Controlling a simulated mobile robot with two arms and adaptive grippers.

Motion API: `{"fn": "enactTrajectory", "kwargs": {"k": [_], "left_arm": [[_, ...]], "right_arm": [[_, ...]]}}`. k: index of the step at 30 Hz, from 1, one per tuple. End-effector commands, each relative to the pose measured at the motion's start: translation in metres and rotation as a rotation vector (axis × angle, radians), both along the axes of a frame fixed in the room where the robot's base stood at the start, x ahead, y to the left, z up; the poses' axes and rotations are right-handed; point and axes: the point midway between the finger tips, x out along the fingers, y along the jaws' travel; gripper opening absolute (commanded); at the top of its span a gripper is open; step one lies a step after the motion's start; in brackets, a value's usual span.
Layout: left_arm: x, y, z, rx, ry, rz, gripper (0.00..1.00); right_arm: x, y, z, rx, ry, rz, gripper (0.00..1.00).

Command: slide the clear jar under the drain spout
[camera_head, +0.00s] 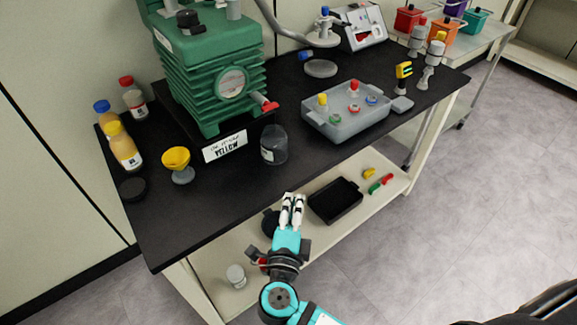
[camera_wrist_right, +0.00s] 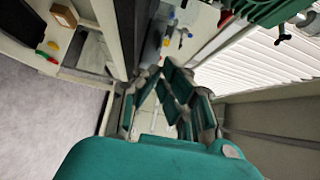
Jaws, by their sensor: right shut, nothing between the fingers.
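The clear jar (camera_head: 273,145) stands upright on the black bench top, just right of the white label sign at the foot of the green pump (camera_head: 205,75). The red-tipped drain spout (camera_head: 266,103) sticks out from the pump's right side, above and slightly behind the jar. My right gripper (camera_head: 293,197) is shut and empty, in front of the bench's front edge and apart from the jar. Its fingers also show in the right wrist view (camera_wrist_right: 175,85). I cannot make out the jar in the wrist view. My left gripper is not in view.
A yellow funnel (camera_head: 176,158) and several bottles stand left of the pump. A grey bin (camera_head: 345,118) with coloured stoppers sits right of the jar. The bench top in front of the jar is clear. A black tray (camera_head: 335,202) lies on the lower shelf.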

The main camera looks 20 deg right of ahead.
Motion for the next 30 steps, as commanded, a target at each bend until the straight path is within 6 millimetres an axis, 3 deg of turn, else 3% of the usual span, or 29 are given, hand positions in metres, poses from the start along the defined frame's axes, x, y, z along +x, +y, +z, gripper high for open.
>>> {"fn": "enactTrajectory", "kwargs": {"k": [5, 16, 22, 30], "left_arm": [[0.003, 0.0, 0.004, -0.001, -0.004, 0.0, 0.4], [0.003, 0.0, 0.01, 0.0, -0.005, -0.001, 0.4], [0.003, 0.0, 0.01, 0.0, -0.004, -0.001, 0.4], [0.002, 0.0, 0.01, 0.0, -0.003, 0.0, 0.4]], "right_arm": [[0.02, -0.01, 0.003, -0.005, -0.003, -0.003, 0.0], [0.091, -0.044, 0.003, -0.005, -0.005, -0.002, 0.0], [0.117, -0.033, 0.002, -0.002, -0.005, 0.0, 0.0], [0.126, -0.029, 0.001, -0.001, -0.003, 0.0, 0.0]]}}
